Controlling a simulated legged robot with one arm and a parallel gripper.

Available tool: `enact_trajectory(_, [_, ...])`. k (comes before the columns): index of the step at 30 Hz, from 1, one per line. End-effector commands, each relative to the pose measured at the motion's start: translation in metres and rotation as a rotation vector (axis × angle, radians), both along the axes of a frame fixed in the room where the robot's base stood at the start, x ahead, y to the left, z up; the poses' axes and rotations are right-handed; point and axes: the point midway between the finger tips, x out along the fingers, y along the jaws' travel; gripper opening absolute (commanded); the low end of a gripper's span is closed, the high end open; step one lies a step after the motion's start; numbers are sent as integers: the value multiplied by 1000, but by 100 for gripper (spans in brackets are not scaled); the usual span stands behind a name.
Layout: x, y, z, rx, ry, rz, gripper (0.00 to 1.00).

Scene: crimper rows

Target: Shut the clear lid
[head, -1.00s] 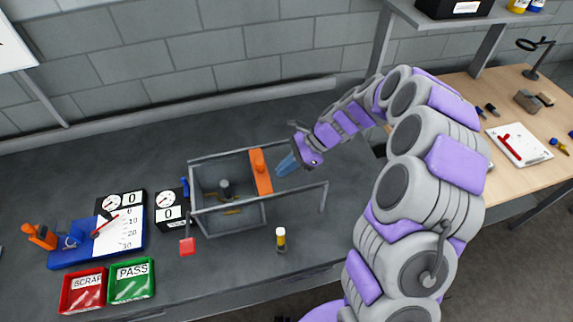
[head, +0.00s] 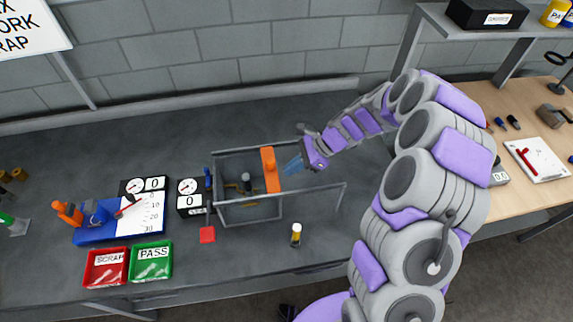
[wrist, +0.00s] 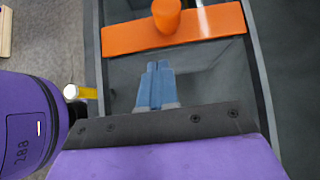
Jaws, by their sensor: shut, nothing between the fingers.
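A grey-framed box (head: 248,222) stands on the dark bench in the head view, with rails running out to its right. An orange bar (head: 270,170) with a knob lies across the rails near the box's right end; in the wrist view the bar (wrist: 190,35) spans between the side rails. The clear lid panel itself is hard to make out. My gripper (head: 290,165) is just right of the orange bar, its blue fingers shut and empty. In the wrist view the fingertips (wrist: 157,66) point at the bar's near side; I cannot tell whether they touch it.
The bench behind the box is clear.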

Motion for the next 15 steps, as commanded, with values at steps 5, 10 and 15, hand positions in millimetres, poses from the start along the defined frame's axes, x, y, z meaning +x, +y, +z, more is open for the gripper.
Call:
enact_trajectory(5, [8, -33, 23, 3, -6, -6, 0])
enact_trajectory(10, [16, -53, 48, -1, -8, -5, 0])
enact_trajectory(15, [21, -66, 64, -2, -6, -3, 0])
